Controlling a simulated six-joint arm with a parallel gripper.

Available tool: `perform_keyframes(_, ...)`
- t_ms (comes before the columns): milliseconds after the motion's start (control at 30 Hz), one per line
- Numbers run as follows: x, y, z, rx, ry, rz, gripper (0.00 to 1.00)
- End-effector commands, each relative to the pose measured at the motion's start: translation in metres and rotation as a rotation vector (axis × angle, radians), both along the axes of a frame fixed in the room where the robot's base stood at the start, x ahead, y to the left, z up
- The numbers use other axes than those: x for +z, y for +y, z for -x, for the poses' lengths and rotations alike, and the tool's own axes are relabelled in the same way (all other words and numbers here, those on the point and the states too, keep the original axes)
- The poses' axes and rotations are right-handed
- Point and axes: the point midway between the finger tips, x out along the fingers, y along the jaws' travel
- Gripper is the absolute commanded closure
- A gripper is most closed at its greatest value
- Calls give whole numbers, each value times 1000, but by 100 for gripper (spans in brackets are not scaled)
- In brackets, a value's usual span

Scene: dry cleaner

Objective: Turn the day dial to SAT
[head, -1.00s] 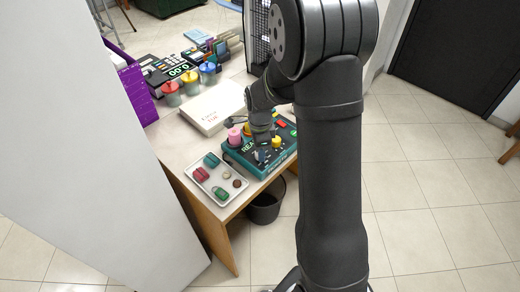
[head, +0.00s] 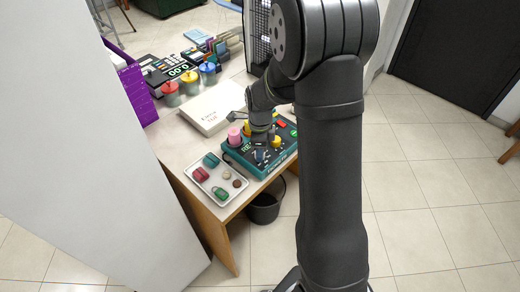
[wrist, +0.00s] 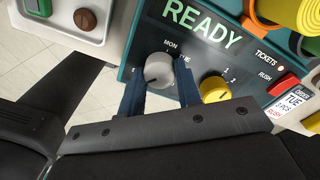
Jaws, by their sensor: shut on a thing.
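The grey day dial (wrist: 158,70) is on the teal console (wrist: 139,48), with MON printed above it and a partly hidden label to its right. The other day labels are hidden or too small to read. I cannot tell surely which day the dial points to. My gripper (wrist: 160,88) is shut on the dial, one dark blue finger on each side of it. In the head view my gripper (head: 260,153) is low over the front part of the console (head: 236,157), and the dial is mostly hidden there.
A yellow knob (wrist: 214,89) stands close to the right finger. The display (wrist: 201,21) reads READY. A tray (head: 223,198) of small items lies beside the console.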

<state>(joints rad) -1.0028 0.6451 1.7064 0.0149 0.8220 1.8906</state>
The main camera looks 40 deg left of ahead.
Motion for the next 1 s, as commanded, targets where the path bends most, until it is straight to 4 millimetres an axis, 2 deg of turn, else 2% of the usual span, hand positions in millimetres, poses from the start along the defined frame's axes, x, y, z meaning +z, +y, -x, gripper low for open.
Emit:
perform_keyframes(67,1,1,0,0,-1,-2,92)
perform_keyframes(100,1,1,0,1,-1,-2,61)
perform_keyframes(167,1,1,0,1,-1,-2,50)
perform_keyframes(200,1,1,0,1,-1,-2,47)
perform_keyframes(467,1,0,0,1,-1,-1,47)
perform_keyframes(633,15,1,-1,1,-2,-3,47)
perform_keyframes(767,41,2,-2,1,-3,-5,47)
perform_keyframes(1000,101,3,-3,1,-4,-6,47)
